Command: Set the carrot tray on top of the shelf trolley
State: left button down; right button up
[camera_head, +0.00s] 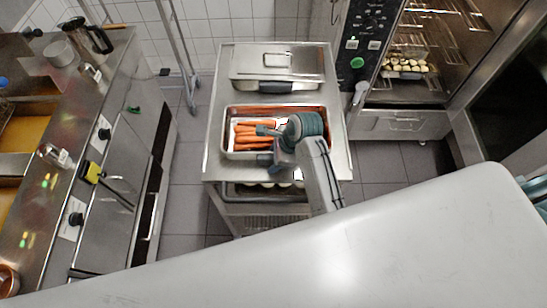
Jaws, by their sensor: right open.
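The carrot tray (227,138) is a shallow steel tray with orange carrots (252,133) lying in it. It sits on the top of the steel shelf trolley (213,163), in the middle of the head view. My right gripper (266,145) is over the right part of the tray, with its fingers pointing left and spread apart. It is open, and I cannot tell whether it touches the tray or carrots. It hides part of the carrots and of the tray's front right. My left gripper is not in view.
A lidded steel container (276,66) stands on the trolley top behind the tray. A lower shelf holds another tray (262,189). A steel counter (62,150) is at the left. An open oven (405,85) with food inside is at the right. Tiled floor (187,175) separates counter and trolley.

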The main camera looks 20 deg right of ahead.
jog(key=b+v, duration=0.3)
jog(key=v, duration=0.6)
jog(key=shift+d+r, duration=0.15)
jog(key=shift+r, duration=0.1)
jog(key=shift+p+v, duration=0.75)
jog(key=shift+p, duration=0.05)
jog(key=shift+s+d+r, duration=0.1)
jog(key=shift+s+r, duration=0.1)
jog(key=shift+r, duration=0.25)
